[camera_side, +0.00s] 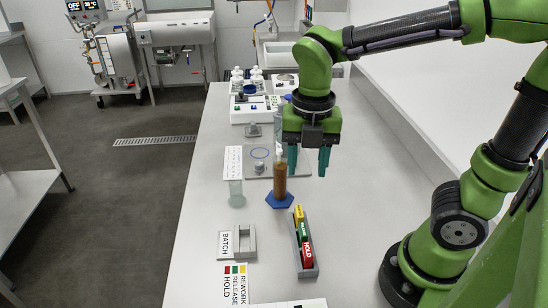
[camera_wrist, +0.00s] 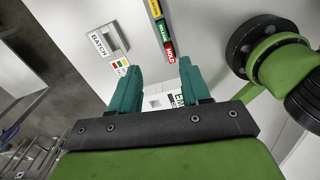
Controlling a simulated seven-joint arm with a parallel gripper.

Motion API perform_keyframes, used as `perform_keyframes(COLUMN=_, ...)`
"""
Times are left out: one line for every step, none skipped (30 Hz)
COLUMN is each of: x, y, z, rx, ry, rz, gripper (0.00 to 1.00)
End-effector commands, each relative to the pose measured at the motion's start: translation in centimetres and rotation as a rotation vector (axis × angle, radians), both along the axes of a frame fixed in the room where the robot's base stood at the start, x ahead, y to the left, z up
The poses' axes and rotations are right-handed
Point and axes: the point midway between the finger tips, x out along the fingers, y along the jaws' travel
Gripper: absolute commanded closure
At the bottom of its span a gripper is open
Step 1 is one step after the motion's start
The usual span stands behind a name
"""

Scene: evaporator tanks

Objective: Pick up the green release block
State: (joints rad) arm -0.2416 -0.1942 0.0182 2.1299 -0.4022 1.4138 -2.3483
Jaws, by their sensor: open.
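The green release block (camera_side: 303,233) stands in a narrow grey rack (camera_side: 309,273), between a yellow block (camera_side: 298,215) and a red block marked HOLD (camera_side: 307,254). In the wrist view the green block (camera_wrist: 163,33) shows near the top, between the same yellow and red blocks. My gripper (camera_side: 308,160) is open and empty, its teal fingers pointing down above the bench, farther back than the rack. In the wrist view my gripper (camera_wrist: 158,76) has its fingertips apart, with the rack beyond them.
A brown-filled cylinder on a blue base (camera_side: 279,201) stands between my gripper and the rack. A glass beaker (camera_side: 236,194) is to its left. A grey BATCH holder (camera_side: 246,240) and a colour legend card (camera_side: 236,284) lie left of the rack. Bench right of the rack is clear.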

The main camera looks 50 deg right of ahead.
Motion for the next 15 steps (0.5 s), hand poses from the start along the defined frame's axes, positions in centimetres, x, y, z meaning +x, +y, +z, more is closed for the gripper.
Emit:
perform_keyframes(x=-0.1, y=-0.1, z=0.0, rx=-0.003, ry=0.006, rz=0.057, gripper=0.53)
perform_keyframes(x=-0.2, y=-0.1, z=0.0, rx=-0.004, ry=0.009, rz=0.085, gripper=0.53)
perform_keyframes(x=-0.3, y=-0.1, z=0.0, rx=-0.004, ry=0.012, rz=0.115, gripper=0.53)
perform_keyframes(x=-0.3, y=-0.1, z=0.0, rx=-0.004, ry=0.013, rz=0.131, gripper=0.53)
perform_keyframes(x=-0.3, y=-0.1, z=-0.2, rx=-0.004, ry=0.014, rz=0.143, gripper=0.53)
perform_keyframes(x=-0.3, y=-0.1, z=-0.5, rx=-0.003, ry=0.015, rz=0.152, gripper=0.53)
perform_keyframes(x=-0.3, y=-0.1, z=-0.8, rx=-0.003, ry=0.015, rz=0.156, gripper=0.53)
perform_keyframes(x=-0.3, y=-0.1, z=-1.3, rx=-0.003, ry=0.017, rz=0.157, gripper=0.53)
perform_keyframes(x=-0.3, y=-0.1, z=-2.0, rx=-0.004, ry=0.018, rz=0.158, gripper=0.53)
perform_keyframes(x=-0.4, y=-0.1, z=-2.6, rx=-0.004, ry=0.018, rz=0.157, gripper=0.53)
perform_keyframes(x=-0.4, y=-0.1, z=-3.2, rx=-0.003, ry=0.019, rz=0.156, gripper=0.53)
perform_keyframes(x=-0.4, y=-0.1, z=-4.2, rx=-0.004, ry=0.02, rz=0.157, gripper=0.53)
perform_keyframes(x=-0.4, y=-0.1, z=-4.8, rx=-0.004, ry=0.019, rz=0.156, gripper=0.53)
perform_keyframes(x=-0.4, y=-0.1, z=-5.5, rx=-0.004, ry=0.019, rz=0.156, gripper=0.53)
perform_keyframes(x=-0.5, y=-0.1, z=-6.4, rx=-0.003, ry=0.02, rz=0.155, gripper=0.53)
